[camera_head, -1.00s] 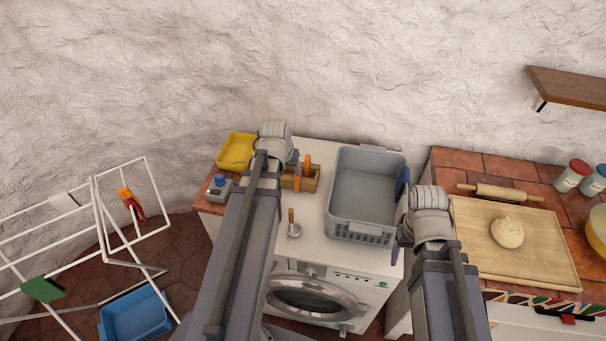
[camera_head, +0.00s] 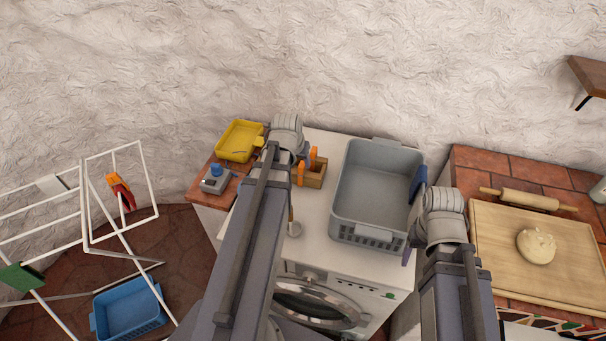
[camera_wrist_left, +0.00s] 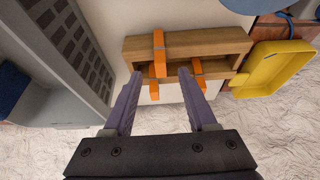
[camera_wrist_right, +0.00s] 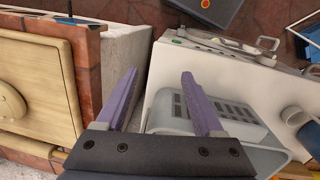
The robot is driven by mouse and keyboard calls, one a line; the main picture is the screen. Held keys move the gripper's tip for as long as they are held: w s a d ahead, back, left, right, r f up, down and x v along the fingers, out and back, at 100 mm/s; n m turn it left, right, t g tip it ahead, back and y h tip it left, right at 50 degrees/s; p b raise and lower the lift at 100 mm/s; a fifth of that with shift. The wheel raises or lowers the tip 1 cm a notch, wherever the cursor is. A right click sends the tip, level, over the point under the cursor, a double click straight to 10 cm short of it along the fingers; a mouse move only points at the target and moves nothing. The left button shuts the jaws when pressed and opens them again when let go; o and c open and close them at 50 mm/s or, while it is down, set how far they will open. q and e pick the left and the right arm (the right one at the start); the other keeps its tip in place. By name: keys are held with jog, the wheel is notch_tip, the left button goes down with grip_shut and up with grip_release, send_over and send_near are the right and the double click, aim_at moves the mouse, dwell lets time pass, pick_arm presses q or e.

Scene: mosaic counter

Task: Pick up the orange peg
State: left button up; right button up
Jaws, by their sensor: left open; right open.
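Orange pegs show on a wooden box (camera_wrist_left: 222,44) on top of the washing machine. In the left wrist view one orange peg (camera_wrist_left: 158,42) crosses the box's edge, and other orange peg parts (camera_wrist_left: 198,85) show near the wall. My left gripper (camera_wrist_left: 160,74) is open, its purple fingers pointing at the box, with orange peg parts between and beside the tips. In the head view the left wrist partly hides the box (camera_head: 312,180). Another orange peg (camera_head: 113,179) is on the drying rack with red cloth. My right gripper (camera_wrist_right: 160,74) is open and empty beside the grey basket.
The grey basket (camera_head: 370,142) stands right of the box on the white machine top (camera_head: 321,247). A yellow tray (camera_head: 239,140) and a blue-grey device (camera_head: 215,177) are at the left. A dough board (camera_head: 495,250) lies at the right. A blue bin (camera_head: 130,312) is on the floor.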

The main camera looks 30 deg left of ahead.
aim_at(302, 165)
pick_arm(q)
jog(key=b+x, duration=0.2)
jog(key=shift+w+f, duration=0.15)
jog(key=shift+f, duration=0.05)
jog(key=b+x, duration=0.2)
jog(key=w+b+x, duration=0.1)
jog(key=b+x, duration=0.1)
jog(key=x, duration=0.1)
jog(key=shift+w+a+b, duration=0.1)
jog(key=shift+a+b, duration=0.05)
jog(key=shift+b, duration=0.15)
pick_arm(e)
notch_tip(302, 165, down, 7)
jog(key=shift+r, duration=0.1)
pick_arm(q)
jog(key=shift+r, duration=0.15)
pick_arm(e)
jog(key=shift+r, duration=0.1)
pick_arm(q)
grip_shut()
